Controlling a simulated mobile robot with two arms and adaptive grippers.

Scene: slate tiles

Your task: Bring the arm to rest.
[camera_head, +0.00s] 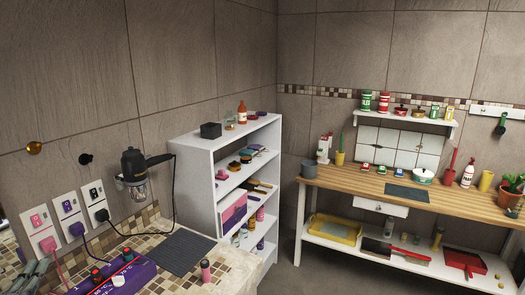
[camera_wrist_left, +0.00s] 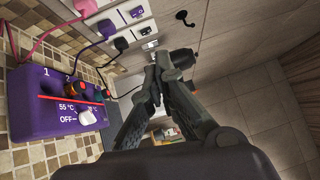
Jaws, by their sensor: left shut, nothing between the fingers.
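My left gripper (camera_head: 38,270) shows at the lower left edge of the head view, beside the purple switch box (camera_head: 128,274). In the left wrist view its two dark fingers (camera_wrist_left: 157,66) come together at the tips, shut with nothing between them. The purple switch box (camera_wrist_left: 55,105) is left of the fingers there, marked 1, 2, 55 °C and OFF, with a red line and a white knob. The gripper looks apart from the box. My right gripper is in neither view.
Wall sockets (camera_head: 69,217) with pink, purple and black plugs and cords are close by. A hair dryer (camera_head: 133,165) hangs in a wall holder. A dark mat (camera_head: 180,252) and a pink bottle (camera_head: 206,270) are on the tiled counter. A white shelf (camera_head: 196,160) stands behind.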

